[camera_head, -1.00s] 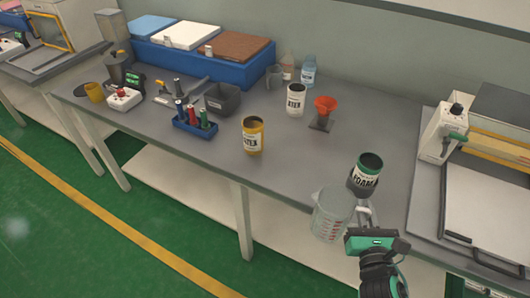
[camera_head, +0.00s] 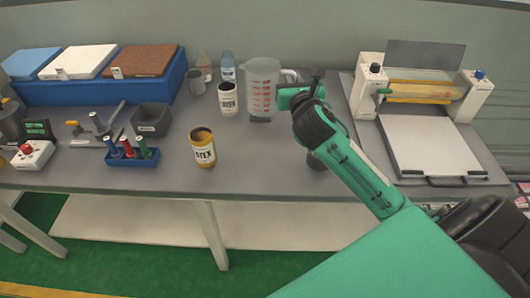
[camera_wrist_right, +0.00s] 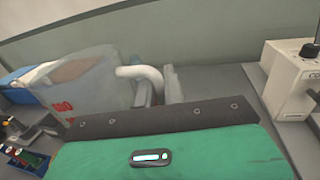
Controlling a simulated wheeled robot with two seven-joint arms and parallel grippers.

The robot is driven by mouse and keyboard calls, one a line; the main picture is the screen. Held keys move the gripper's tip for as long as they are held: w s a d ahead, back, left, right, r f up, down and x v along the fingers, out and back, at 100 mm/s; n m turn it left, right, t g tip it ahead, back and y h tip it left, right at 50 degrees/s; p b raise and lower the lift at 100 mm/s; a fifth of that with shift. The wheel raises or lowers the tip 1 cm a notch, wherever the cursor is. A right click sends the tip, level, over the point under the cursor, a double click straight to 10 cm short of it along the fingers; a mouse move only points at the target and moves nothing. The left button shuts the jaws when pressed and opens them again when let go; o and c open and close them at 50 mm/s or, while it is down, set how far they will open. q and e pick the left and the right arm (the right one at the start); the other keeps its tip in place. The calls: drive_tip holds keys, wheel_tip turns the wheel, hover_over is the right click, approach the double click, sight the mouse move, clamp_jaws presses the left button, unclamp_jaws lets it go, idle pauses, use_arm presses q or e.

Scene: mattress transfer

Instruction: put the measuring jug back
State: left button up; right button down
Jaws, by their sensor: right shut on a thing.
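The clear measuring jug (camera_head: 262,90) with red markings is at the back of the table in the head view, upright. Its pale handle points right. My right gripper (camera_head: 290,88) is shut on that handle. In the wrist view the jug (camera_wrist_right: 70,95) fills the left side and its handle (camera_wrist_right: 150,75) rises beyond the gripper's green body. A dark base (camera_head: 260,119) shows just below the jug; I cannot tell whether the jug touches anything. The orange funnel is hidden. My left gripper is not in view.
A white tin (camera_head: 228,99) stands just left of the jug, with a blue bottle (camera_head: 227,68) and a grey mug (camera_head: 196,82) behind. A yellow tin (camera_head: 202,148) is nearer the front. A dark tin (camera_head: 316,161) is mostly hidden by my arm. A roller machine (camera_head: 425,90) stands right.

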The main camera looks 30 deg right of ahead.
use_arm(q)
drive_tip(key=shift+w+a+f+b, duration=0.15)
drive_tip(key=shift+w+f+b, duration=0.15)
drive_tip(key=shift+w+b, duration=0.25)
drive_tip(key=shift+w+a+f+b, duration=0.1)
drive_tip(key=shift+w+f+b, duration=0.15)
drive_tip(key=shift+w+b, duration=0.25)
use_arm(e)
drive_tip(key=shift+d+f, duration=0.15)
drive_tip(key=shift+f, duration=9.65)
